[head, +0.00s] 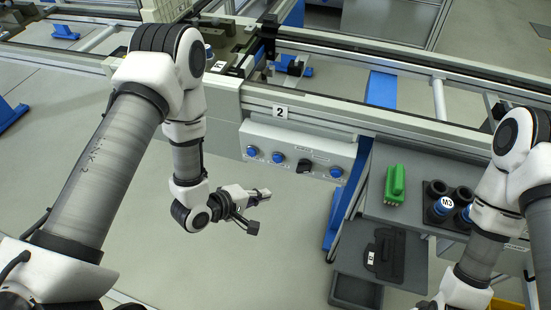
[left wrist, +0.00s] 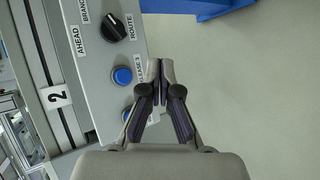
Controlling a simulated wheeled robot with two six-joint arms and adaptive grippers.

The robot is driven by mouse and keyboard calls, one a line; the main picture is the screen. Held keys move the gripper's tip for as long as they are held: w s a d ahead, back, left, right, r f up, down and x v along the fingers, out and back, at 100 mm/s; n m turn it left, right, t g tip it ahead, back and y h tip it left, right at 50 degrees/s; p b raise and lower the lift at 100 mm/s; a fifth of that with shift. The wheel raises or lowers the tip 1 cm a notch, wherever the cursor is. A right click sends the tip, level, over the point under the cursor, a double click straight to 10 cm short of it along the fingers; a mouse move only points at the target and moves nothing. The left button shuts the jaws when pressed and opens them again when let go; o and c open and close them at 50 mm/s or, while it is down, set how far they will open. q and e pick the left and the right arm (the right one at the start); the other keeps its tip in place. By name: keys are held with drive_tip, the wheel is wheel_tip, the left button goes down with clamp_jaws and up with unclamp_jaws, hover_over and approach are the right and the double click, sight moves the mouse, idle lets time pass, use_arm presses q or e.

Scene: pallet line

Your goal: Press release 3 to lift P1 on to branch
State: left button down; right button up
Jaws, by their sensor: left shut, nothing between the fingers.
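The grey control panel (head: 318,160) on the front of the line carries blue buttons and a black route knob (head: 304,166). The left wrist view shows this knob (left wrist: 113,27) beside the words AHEAD, BRANCH and ROUTE. The blue button (left wrist: 122,75) nearest the knob has a partly hidden label ending in "EASE 3"; in the head view this button (head: 277,157) is just left of the knob. Another blue button (left wrist: 127,113) is partly behind a finger. My left gripper (head: 266,194) is shut and empty, in front of and below the panel, apart from it. I cannot make out P1.
A plate marked 2 (head: 279,112) is on the rail above the panel. At right are a grey shelf (head: 405,215), a green object (head: 395,185), a black holder with blue-topped pieces (head: 443,207) and a dark case (head: 384,256). Floor is clear left of the panel.

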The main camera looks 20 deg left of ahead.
sight(278, 159)
use_arm(q)
drive_tip(key=w, duration=0.8)
drive_tip(key=shift+w+b, duration=0.4)
drive_tip(key=shift+b, duration=0.05)
idle(1.0)
drive_tip(key=shift+w, duration=0.4)
drive_tip(key=shift+w+d, duration=0.1)
drive_tip(key=shift+w, duration=0.35)
idle(0.5)
idle(0.5)
drive_tip(key=shift+s+p, duration=0.35)
drive_tip(key=shift+s, duration=0.55)
